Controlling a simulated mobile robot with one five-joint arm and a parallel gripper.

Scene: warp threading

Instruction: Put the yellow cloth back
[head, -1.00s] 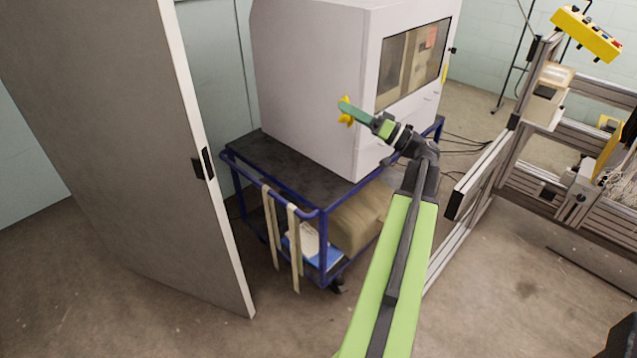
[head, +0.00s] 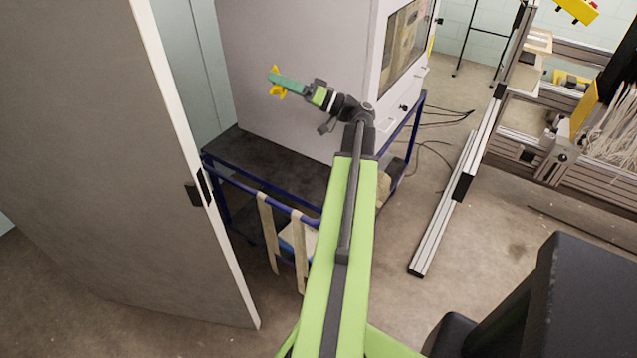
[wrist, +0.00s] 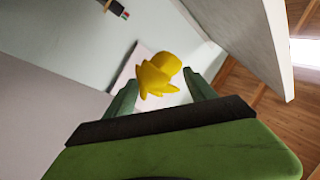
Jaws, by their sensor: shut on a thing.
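The yellow cloth (head: 277,82) is a small crumpled bundle at the tip of my gripper (head: 284,84) in the head view. My gripper is shut on it and holds it up in the air, in front of the white cabinet's side and above the dark cart top. In the wrist view the cloth (wrist: 158,76) sits bunched between the two green fingertips (wrist: 160,92). Part of the cloth is hidden by the fingers in the head view.
A large white cabinet (head: 285,60) stands on a blue-framed cart (head: 265,158). Two pale straps (head: 268,230) hang from the cart's rail. A grey door (head: 90,150) stands close on the left. An aluminium frame (head: 450,205) is to the right, with bare floor before it.

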